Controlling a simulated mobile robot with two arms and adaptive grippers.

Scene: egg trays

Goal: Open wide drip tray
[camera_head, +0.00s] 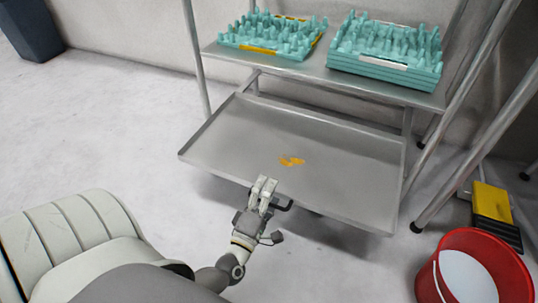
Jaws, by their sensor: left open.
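The wide drip tray (345,172) is a shallow grey metal tray low under the shelf, extending forward from the rack. An orange-yellow smear lies on its bare floor. My left gripper (264,183) is at the tray's front edge, left of its middle, with pale fingers reaching the rim. It is open. A dark part, maybe a handle, shows just right of the fingers; whether the gripper touches the tray I cannot tell. My right gripper is out of view.
Teal egg trays (270,36) and a taller teal stack (385,50) stand on the metal shelf (300,70) above. A red bucket (432,280) and a yellow-black object (492,205) are at the right. A dark bin (30,28) stands far left. Floor at left is clear.

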